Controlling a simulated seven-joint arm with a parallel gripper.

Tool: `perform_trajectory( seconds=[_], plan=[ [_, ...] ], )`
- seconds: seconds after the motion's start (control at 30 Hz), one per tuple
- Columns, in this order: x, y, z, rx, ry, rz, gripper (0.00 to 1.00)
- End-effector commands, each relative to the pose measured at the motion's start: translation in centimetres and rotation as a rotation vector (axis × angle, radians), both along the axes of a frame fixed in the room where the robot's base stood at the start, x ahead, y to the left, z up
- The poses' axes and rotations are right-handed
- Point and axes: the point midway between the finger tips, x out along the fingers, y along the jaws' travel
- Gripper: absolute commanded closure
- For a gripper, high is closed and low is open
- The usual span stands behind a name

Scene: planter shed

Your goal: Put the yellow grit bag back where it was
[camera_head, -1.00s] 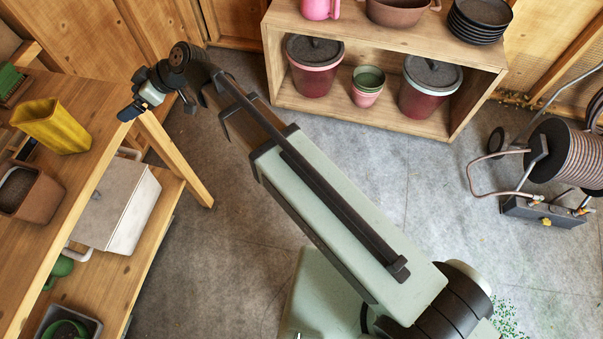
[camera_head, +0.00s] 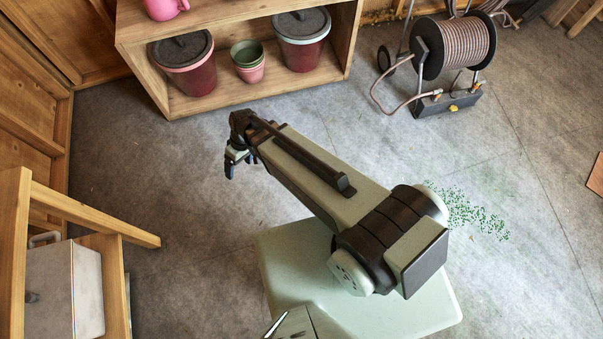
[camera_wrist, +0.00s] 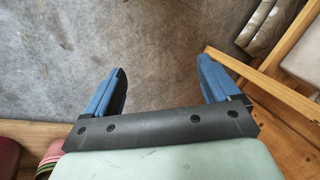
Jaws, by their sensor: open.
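No yellow grit bag shows in either current view. My gripper (camera_head: 238,165) is over open floor near the middle of the head view, pointing down, between the bench at left and the shelf unit at the back. In the wrist view my gripper (camera_wrist: 160,75) has its two blue fingers spread wide, with only grey floor between them. Nothing is held. The bench top, where a yellow thing stood earlier, is out of the head view.
A wooden shelf unit (camera_head: 354,38) holds two lidded maroon pots (camera_head: 187,75) and small stacked pots (camera_head: 248,72). A hose reel (camera_head: 452,48) stands back right.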

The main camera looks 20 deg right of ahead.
Motion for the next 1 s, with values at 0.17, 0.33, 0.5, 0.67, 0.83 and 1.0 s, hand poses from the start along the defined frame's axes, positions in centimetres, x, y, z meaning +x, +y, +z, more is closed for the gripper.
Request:
perform_trajectory(
  seconds=[0.17,0.33,0.5,0.67,0.83,1.0],
  plan=[
    [-3.9,-8.1,-4.2,-0.136,0.114,-0.147,0.11],
    [-8.6,-14.5,-7.1,-0.258,0.222,-0.277,0.11],
    [-14.0,-19.7,-9.1,-0.374,0.329,-0.394,0.11],
    [-18.2,-22.9,-10.1,-0.455,0.407,-0.473,0.11],
    [-20.7,-24.4,-10.5,-0.503,0.452,-0.515,0.11],
    [-21.3,-24.8,-10.6,-0.516,0.462,-0.526,0.11]
  ],
)
